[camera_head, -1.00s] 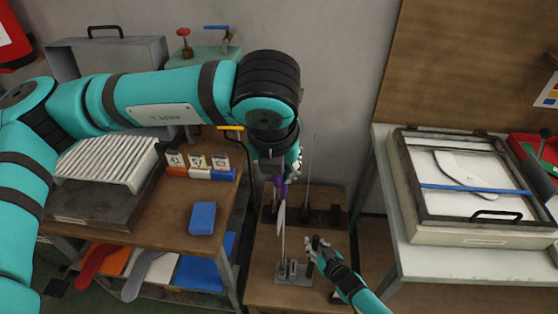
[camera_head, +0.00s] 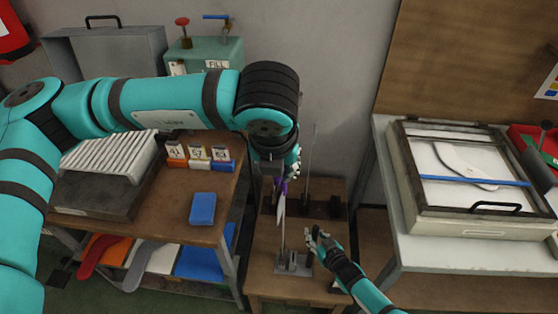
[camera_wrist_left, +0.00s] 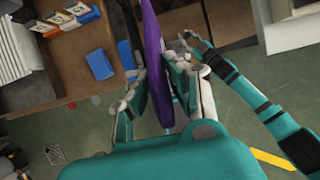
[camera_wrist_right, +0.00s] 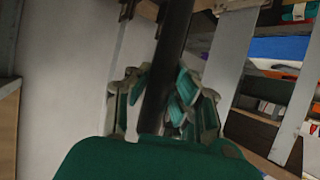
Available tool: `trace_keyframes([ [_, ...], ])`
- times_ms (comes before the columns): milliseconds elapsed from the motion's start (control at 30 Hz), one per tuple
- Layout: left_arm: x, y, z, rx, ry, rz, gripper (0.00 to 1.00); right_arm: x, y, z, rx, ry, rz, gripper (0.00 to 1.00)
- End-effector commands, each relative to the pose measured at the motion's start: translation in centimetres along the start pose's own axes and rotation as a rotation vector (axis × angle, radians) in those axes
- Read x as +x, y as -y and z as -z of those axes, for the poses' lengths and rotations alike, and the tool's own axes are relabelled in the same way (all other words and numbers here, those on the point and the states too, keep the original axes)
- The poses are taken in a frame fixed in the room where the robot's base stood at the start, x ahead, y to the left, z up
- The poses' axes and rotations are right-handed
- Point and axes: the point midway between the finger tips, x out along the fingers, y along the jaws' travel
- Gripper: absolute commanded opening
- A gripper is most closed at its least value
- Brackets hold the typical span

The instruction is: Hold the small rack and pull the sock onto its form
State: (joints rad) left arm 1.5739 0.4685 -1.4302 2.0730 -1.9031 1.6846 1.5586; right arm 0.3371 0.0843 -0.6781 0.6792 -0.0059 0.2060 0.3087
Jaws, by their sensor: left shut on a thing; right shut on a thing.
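The purple sock (camera_head: 281,186) hangs at my left gripper (camera_head: 279,176), which is shut on it; the sock also shows as a long purple strip between the fingers in the left wrist view (camera_wrist_left: 154,40). A pale, narrow form (camera_head: 279,208) shows just below the purple. The small rack (camera_head: 293,262) has a grey base and thin uprights and stands on the small wooden table. My right gripper (camera_head: 314,238) is shut just above and right of that base. In the right wrist view it closes around a dark upright bar (camera_wrist_right: 168,65). How far the sock covers the form is hidden.
To the left, a wooden bench holds a blue block (camera_head: 203,208), numbered boxes (camera_head: 198,155) and a ribbed white panel (camera_head: 105,155). To the right, a white table carries a framed press (camera_head: 470,180). A thin rod (camera_head: 309,150) stands behind the rack.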

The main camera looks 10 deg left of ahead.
Motion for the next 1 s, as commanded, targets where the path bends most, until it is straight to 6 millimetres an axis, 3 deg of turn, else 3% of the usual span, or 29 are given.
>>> trace_keyframes([
  [1000,2.4,0.0,1.0,0.000,0.000,0.001,0.00,0.0,0.1,0.0,-0.001,0.001,0.001,0.00],
])
